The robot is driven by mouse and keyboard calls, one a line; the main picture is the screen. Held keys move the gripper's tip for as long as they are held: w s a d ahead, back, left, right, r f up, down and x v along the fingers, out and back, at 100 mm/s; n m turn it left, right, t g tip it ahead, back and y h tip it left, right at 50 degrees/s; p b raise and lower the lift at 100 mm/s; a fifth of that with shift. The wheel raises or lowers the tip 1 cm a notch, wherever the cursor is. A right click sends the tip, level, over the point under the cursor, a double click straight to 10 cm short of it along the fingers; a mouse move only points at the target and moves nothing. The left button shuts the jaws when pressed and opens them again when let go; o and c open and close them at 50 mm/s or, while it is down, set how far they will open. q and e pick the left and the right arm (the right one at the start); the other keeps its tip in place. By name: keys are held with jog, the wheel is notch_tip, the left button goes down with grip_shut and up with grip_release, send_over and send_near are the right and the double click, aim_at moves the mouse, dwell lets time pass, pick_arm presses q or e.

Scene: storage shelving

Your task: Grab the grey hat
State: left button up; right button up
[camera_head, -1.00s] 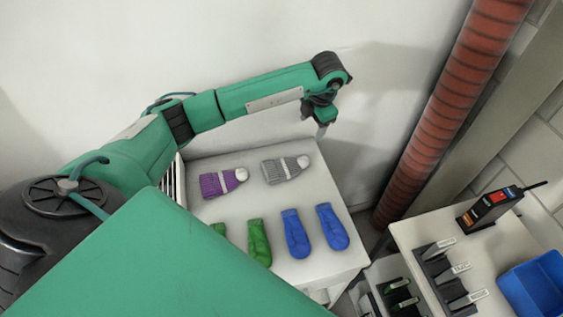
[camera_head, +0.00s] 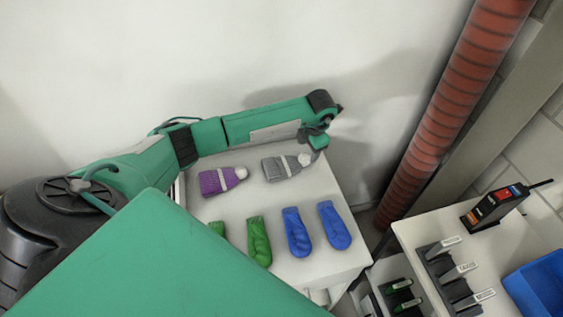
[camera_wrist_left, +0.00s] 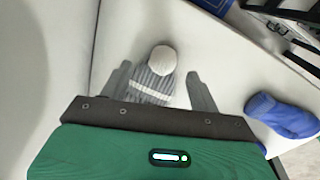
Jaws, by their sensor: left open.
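The grey hat (camera_head: 282,168) has a white band and a pale pompom and lies on the white shelf top beside a purple hat (camera_head: 221,180). My left gripper (camera_head: 318,150) is at the shelf's back right corner, just beyond the pompom. In the left wrist view my left gripper (camera_wrist_left: 157,85) is open, with its two fingers on either side of the grey hat (camera_wrist_left: 155,83). The fingers look apart from the hat; their exact height over it is hard to tell. My right gripper is not in view.
Green mittens (camera_head: 258,241) and blue mittens (camera_head: 297,232) lie along the shelf's front. A white wall stands close behind the shelf, and a red ribbed pipe (camera_head: 440,120) rises to the right. A second table (camera_head: 415,232) with a blue bin (camera_head: 540,288) is at right.

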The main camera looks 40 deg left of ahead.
aim_at(306, 155)
pick_arm(q)
jog(key=f, duration=0.2)
jog(key=f+p, duration=0.1)
jog(key=f, duration=0.1)
jog(key=shift+w+a+f, duration=0.1)
jog(key=shift+a+f, duration=0.1)
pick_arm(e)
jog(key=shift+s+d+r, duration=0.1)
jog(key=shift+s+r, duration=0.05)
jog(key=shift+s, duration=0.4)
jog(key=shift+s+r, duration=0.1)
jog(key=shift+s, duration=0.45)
pick_arm(q)
jog(key=shift+c, duration=0.4)
jog(key=c, duration=1)
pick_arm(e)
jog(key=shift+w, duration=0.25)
pick_arm(q)
jog(key=shift+r, duration=0.1)
